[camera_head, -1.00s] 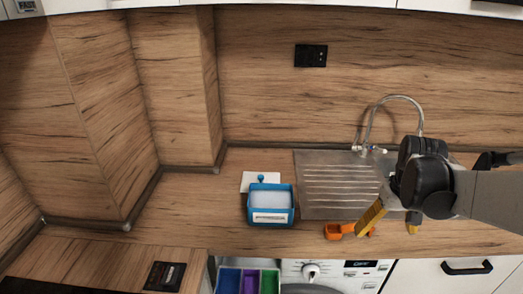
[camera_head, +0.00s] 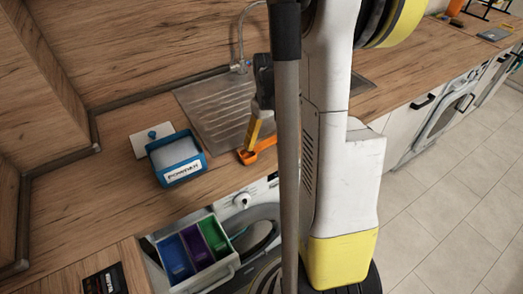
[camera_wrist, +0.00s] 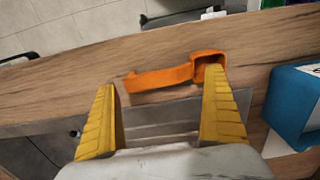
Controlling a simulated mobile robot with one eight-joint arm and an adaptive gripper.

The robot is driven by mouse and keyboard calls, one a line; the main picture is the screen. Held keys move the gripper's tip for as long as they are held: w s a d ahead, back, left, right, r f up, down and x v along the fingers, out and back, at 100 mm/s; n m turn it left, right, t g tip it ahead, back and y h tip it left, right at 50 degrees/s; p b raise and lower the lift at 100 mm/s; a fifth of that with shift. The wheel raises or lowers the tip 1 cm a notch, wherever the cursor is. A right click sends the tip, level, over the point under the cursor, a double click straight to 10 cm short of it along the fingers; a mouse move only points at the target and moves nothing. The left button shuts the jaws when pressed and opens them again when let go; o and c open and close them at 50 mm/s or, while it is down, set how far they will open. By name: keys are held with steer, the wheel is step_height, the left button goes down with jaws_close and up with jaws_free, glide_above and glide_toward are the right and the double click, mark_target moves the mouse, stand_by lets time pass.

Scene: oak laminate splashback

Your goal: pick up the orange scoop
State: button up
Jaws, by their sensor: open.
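The orange scoop (camera_head: 259,149) lies on the wooden countertop near its front edge, in front of the metal sink drainer. In the wrist view the scoop (camera_wrist: 175,76) lies just beyond my fingertips, its square cup near the right finger and its handle reaching toward the left finger. My gripper (camera_wrist: 163,88) is open with nothing between its yellow fingers. In the head view only one yellow finger of my gripper (camera_head: 253,133) shows clearly, close beside the scoop; my arm and column hide the rest.
A blue powder box (camera_head: 176,159) stands left of the scoop, with a white lid (camera_head: 152,139) behind it. An open drawer with coloured compartments (camera_head: 194,248) juts out below the counter. The sink drainer (camera_head: 213,110) and tap (camera_head: 240,66) are behind.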

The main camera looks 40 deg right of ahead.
mark_target(267, 141)
step_height(267, 141, down, 3)
steer(key=shift+f+b, duration=0.1)
steer(key=shift+b, duration=0.3)
steer(key=c, duration=0.8)
steer(key=shift+r, duration=0.3)
steer(key=r+p, duration=0.1)
steer(key=r, duration=0.1)
steer(key=r+p, duration=0.1)
steer(key=r, duration=0.1)
steer(key=shift+s+d+r, duration=0.1)
steer(key=shift+d+r, duration=0.1)
steer(key=shift+r, duration=0.1)
steer(key=s+d+r+p, duration=0.3)
steer(key=s+d+r, duration=0.3)
steer(key=d, duration=0.3)
steer(key=shift+d, duration=0.2)
